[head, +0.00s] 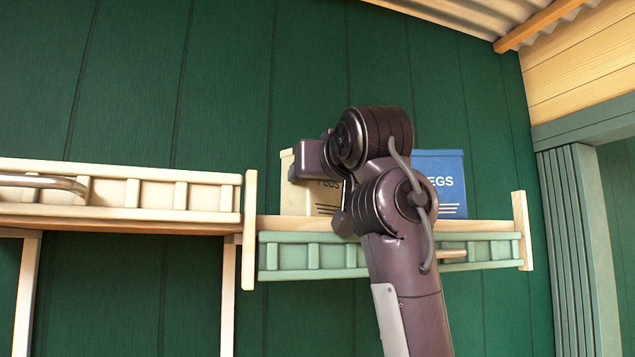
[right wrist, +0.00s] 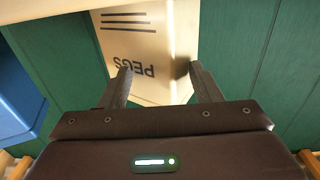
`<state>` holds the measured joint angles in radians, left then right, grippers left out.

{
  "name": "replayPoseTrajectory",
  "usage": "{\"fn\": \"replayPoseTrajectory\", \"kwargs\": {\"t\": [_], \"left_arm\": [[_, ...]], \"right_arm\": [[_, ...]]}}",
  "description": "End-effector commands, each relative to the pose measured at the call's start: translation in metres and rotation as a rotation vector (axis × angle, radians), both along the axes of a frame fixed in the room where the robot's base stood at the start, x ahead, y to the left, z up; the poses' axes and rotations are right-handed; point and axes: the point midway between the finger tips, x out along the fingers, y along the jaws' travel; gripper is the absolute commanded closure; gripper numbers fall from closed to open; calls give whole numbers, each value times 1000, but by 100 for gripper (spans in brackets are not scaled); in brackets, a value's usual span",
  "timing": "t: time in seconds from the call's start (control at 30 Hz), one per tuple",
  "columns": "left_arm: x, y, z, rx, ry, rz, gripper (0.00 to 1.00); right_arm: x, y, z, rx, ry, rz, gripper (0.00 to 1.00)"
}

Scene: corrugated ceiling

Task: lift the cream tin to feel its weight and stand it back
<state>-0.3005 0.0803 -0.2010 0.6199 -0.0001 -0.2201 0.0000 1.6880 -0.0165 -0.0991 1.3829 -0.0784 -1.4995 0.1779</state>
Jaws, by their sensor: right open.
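The cream tin (head: 298,203) stands on the right-hand shelf in the head view, with part of its PEGS lettering showing. My right arm covers much of it. In the right wrist view the cream tin (right wrist: 150,45) appears upside down, with dark lettering and stripes. My right gripper (right wrist: 158,72) is open, with one finger towards each side of the tin. I cannot tell whether either finger touches it. In the head view the fingers are hidden by the arm. My left gripper is in neither view.
A blue PEGS tin (head: 440,168) stands close to the right of the cream one on the same shelf. The shelf has a pale green front rail (head: 310,257) and upright end posts. A cream-railed shelf (head: 120,195) adjoins on the left. A green wall is behind.

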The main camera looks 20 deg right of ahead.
Motion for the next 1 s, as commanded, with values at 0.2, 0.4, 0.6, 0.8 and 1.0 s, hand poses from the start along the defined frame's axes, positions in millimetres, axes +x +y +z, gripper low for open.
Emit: {"fn": "replayPoseTrajectory", "kwargs": {"t": [0.2, 0.4, 0.6, 0.8, 1.0], "left_arm": [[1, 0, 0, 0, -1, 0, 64], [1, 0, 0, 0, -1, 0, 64], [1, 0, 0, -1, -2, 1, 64], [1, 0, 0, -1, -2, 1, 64], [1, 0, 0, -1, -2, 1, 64]], "right_arm": [[0, -1, 0, 1, 1, -1, 84], [1, -1, 0, 1, 2, -1, 100], [1, -1, 0, 1, 2, -1, 100], [1, -1, 0, 1, 2, -1, 100], [0, 0, 0, 1, 1, -1, 100]]}}
